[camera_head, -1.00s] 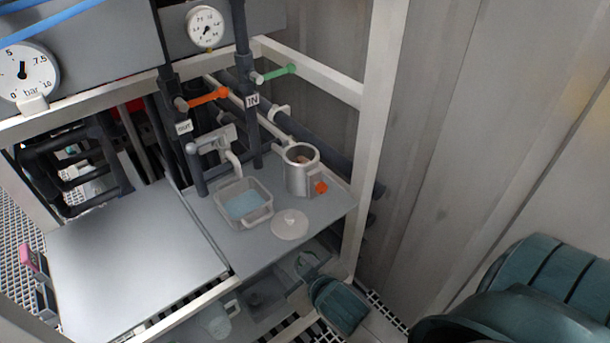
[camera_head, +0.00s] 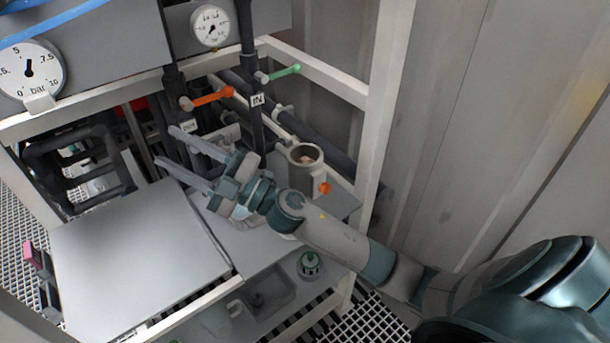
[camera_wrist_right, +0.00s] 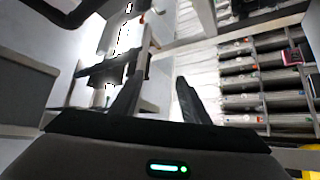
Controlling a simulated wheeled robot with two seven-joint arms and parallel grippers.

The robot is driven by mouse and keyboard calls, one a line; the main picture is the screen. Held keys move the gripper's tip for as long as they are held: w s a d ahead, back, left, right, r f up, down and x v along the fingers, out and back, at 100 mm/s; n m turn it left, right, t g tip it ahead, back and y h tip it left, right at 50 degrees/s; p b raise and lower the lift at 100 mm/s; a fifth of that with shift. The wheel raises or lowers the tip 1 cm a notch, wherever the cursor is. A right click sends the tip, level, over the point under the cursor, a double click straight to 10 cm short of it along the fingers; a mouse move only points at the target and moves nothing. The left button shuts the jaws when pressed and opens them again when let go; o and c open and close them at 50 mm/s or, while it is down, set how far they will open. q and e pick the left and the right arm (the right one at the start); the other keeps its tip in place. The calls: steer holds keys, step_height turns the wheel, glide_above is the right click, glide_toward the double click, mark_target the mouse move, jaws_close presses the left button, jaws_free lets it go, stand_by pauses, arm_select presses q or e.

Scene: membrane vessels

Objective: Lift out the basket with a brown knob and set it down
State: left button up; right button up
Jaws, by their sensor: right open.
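A metal vessel (camera_head: 304,178) stands open on the grey worktop at the back right, with an orange knob (camera_head: 325,188) on its side. Something brownish (camera_head: 307,158) shows inside its mouth; it may be the basket's brown knob, but the basket is mostly hidden by the vessel wall. My right gripper (camera_head: 165,146) is open and empty, left of the vessel and above the worktop, its fingers pointing left. Its fingers also show in the right wrist view (camera_wrist_right: 160,76), with nothing between them. My left gripper is not in view.
Pipes with an orange handle (camera_head: 212,97) and a green handle (camera_head: 284,73) rise behind. A white frame post (camera_head: 378,120) stands right. The left worktop (camera_head: 130,245) is bare. A green-topped item (camera_head: 310,264) sits lower.

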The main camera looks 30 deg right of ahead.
steer(key=a+f+n+g+y, duration=0.25)
steer(key=a+n+g, duration=0.35)
steer(key=n+g, duration=0.6)
steer(key=w+d+f+n+g+h, duration=0.35)
steer(key=d+f+h, duration=0.25)
steer(key=d+h, duration=0.3)
steer(key=d+r+m+h, duration=0.1)
steer(key=d+h, duration=0.2)
steer(key=d, duration=0.6)
steer(key=w+d+r+m+h, duration=0.1)
steer(key=d+r+m+h, duration=0.1)
steer(key=d, duration=0.8)
steer(key=w+d+r+m+h, duration=0.1)
steer(key=d+h, duration=0.3)
steer(key=d, duration=0.5)
steer(key=shift+d+r+m+g, duration=0.4)
steer(key=shift+r+m+g, duration=0.05)
steer(key=shift+m, duration=0.3)
